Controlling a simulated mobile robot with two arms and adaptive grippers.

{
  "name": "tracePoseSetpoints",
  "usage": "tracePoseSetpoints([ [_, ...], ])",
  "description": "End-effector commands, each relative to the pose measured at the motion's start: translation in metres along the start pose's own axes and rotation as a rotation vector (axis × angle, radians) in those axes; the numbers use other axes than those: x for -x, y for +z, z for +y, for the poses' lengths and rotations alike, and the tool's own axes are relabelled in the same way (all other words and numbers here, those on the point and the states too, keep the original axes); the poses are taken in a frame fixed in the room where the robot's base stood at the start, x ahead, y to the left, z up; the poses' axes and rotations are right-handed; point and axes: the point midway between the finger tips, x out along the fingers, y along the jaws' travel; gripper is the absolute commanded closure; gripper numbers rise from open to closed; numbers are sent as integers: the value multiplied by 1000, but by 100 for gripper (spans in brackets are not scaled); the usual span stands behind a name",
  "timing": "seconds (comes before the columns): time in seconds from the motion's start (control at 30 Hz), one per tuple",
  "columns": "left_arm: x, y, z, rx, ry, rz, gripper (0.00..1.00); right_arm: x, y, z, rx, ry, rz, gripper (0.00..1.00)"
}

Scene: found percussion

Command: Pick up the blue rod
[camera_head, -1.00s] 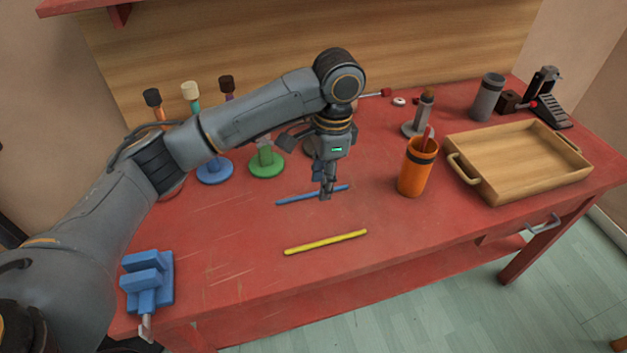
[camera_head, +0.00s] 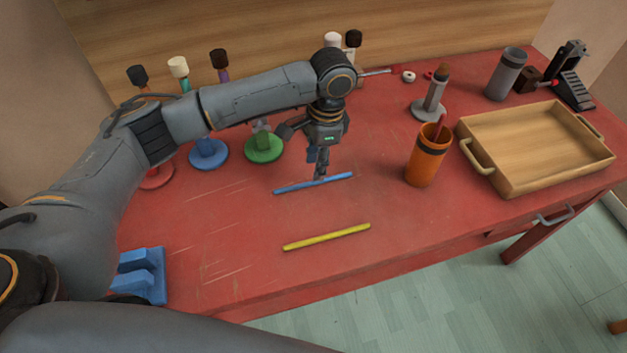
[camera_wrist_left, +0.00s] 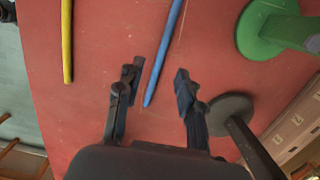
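The blue rod (camera_head: 297,187) lies on the red table near its middle, in the head view. My left gripper (camera_head: 320,177) points down at the rod, its fingertips overlapping the rod's middle in the picture. In the left wrist view the blue rod (camera_wrist_left: 163,65) runs between the two fingers of the left gripper (camera_wrist_left: 157,75), which are spread apart with gaps on both sides. Whether the fingertips reach down to the rod's height I cannot tell. My right gripper is not in view.
A yellow rod (camera_head: 327,237) lies nearer the front edge. An orange cup (camera_head: 425,160) and a wooden tray (camera_head: 487,182) stand to the right. A green stand (camera_head: 263,149) and a blue stand (camera_head: 208,155) stand behind left. A blue vise (camera_head: 147,276) sits front left.

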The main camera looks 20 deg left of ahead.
Motion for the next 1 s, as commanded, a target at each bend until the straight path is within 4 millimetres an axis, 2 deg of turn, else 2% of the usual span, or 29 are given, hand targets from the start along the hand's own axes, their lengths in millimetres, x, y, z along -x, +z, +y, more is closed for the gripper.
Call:
tracePoseSetpoints([
  [0.37,-47,-3,-2,-1,0,-2,62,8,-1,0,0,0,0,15],
  [0.67,-52,-4,-2,-1,-2,-1,62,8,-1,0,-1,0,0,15],
  [0.83,-52,-4,-2,-1,-1,-1,97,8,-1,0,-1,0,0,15],
  [0.87,-52,-4,-2,-1,-1,-1,100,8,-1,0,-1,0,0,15],
  [1.0,-52,-4,-2,-1,-1,-1,100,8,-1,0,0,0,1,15],
])
